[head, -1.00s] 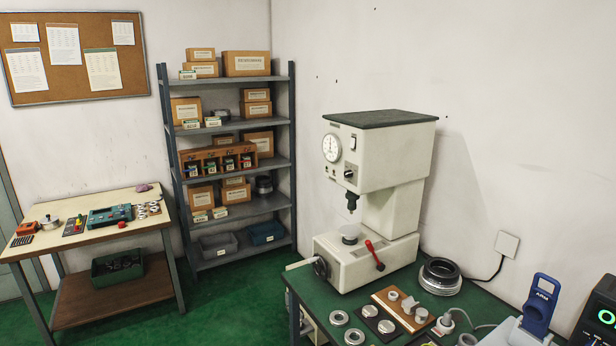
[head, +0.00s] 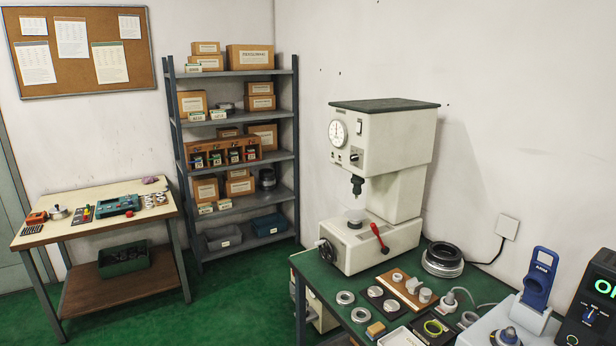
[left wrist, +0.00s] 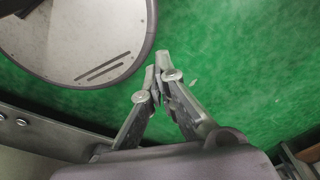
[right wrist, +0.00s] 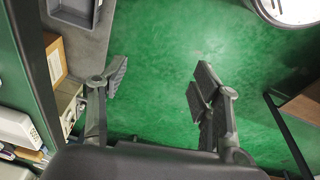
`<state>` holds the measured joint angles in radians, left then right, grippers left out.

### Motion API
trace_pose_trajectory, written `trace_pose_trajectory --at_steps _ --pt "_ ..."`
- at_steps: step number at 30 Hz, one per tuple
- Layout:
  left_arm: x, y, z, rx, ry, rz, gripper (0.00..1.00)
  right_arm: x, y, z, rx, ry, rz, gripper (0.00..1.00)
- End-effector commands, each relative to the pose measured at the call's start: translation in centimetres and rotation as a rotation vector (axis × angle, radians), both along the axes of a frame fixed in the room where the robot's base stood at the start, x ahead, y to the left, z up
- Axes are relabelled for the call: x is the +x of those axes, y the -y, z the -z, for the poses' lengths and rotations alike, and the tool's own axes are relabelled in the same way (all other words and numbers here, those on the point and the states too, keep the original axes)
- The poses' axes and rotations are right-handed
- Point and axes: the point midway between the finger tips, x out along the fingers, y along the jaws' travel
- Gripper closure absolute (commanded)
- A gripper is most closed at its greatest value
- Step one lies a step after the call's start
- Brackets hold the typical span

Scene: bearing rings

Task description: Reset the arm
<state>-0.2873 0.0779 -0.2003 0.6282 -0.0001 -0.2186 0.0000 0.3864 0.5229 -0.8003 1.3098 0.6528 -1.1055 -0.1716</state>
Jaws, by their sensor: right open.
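My left gripper (left wrist: 157,78) shows in the left wrist view with its two fingertips together and nothing visible between them. It hangs over the green floor. My right gripper (right wrist: 160,80) shows in the right wrist view with its fingers wide apart and empty, also over the green floor. Neither arm shows in the head view. The bench press (head: 385,180) stands on the green-topped bench (head: 320,272), with metal rings (head: 345,297) and a large dark bearing ring (head: 442,260) near it.
A grey shelf rack (head: 240,177) with boxes stands at the back. A light table (head: 95,205) with tools is at the left. Green floor (head: 220,290) is clear between table and bench. Close beside my right gripper are a grey tray (right wrist: 82,10) and a cardboard box (right wrist: 55,60).

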Motion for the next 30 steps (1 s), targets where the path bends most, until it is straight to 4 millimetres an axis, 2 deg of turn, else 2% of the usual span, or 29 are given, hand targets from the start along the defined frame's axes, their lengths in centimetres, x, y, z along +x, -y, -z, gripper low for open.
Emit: trace_pose_trajectory --at_steps 1,5,6,8,9,11,12,14,15,18,21,24,27,30 --pt "-0.1 0.0 1.1 0.000 -0.001 0.000 1.00 -1.0 0.1 3.2 0.009 0.000 0.038 0.41" --pt "-0.8 -0.1 3.0 0.002 -0.012 0.000 1.00 -3.7 0.9 10.3 0.021 0.023 0.148 0.41" --pt "-1.2 -0.1 3.6 0.002 -0.017 0.000 1.00 -5.3 1.2 12.9 0.022 0.026 0.186 0.41" --pt "-1.7 -0.2 4.6 0.003 -0.024 0.000 1.00 -7.9 1.8 16.7 0.020 0.029 0.238 0.41" --pt "-1.9 -0.2 5.1 0.003 -0.027 0.000 1.00 -10.0 2.1 19.0 0.017 0.027 0.269 0.41" --pt "-2.0 -0.2 5.9 0.003 -0.029 0.000 1.00 -13.2 2.5 22.2 0.011 0.022 0.310 0.41" --pt "-1.9 -0.2 6.3 0.003 -0.029 0.000 1.00 -15.5 2.6 24.2 0.007 0.015 0.334 0.41" --pt "-1.9 -0.2 7.0 0.003 -0.029 0.000 1.00 -19.2 2.7 26.9 -0.001 0.003 0.365 0.41" --pt "-1.9 -0.2 7.5 0.003 -0.028 0.000 1.00 -21.8 2.7 28.5 -0.005 -0.007 0.384 0.41" --pt "-1.9 -0.2 8.5 0.004 -0.028 0.000 1.00 -28.1 2.4 31.8 -0.012 -0.035 0.421 0.41" --pt "-1.9 -0.2 9.2 0.004 -0.027 0.001 1.00 -33.6 1.9 33.8 -0.015 -0.060 0.447 0.41" --pt "-1.7 -0.3 9.6 0.005 -0.026 0.001 1.00 -37.6 1.4 35.0 -0.017 -0.080 0.462 0.41" --pt "-1.6 -0.3 9.8 0.004 -0.024 0.001 1.00 -39.8 1.0 35.4 -0.017 -0.093 0.470 0.41" --pt "-1.5 -0.3 9.8 0.004 -0.022 0.001 1.00 -40.6 0.9 35.5 -0.016 -0.096 0.473 0.41"
